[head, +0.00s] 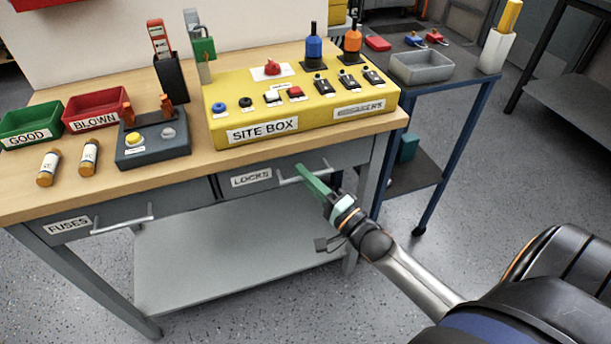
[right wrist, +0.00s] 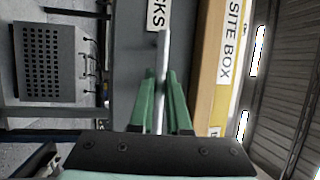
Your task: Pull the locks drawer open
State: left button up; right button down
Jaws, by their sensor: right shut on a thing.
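The locks drawer (head: 232,188) is a grey front labelled LOCKS, under the right half of the wooden workbench. It looks flush with the bench, so it appears closed. Its pale bar handle (head: 290,181) is partly covered by my right gripper (head: 303,170). In the right wrist view the green fingers (right wrist: 163,85) stand on both sides of the handle (right wrist: 162,60), shut on it. The drawer front with part of its label (right wrist: 157,14) shows behind. My left gripper is in neither view.
The fuses drawer (head: 117,218) is at the left. The yellow site box (head: 222,112), a grey fuse tester (head: 150,155), two fuses (head: 89,157) and the green (head: 30,122) and red bins stand on the bench (head: 30,200). A side cart (head: 440,80) stands right. Floor in front is clear.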

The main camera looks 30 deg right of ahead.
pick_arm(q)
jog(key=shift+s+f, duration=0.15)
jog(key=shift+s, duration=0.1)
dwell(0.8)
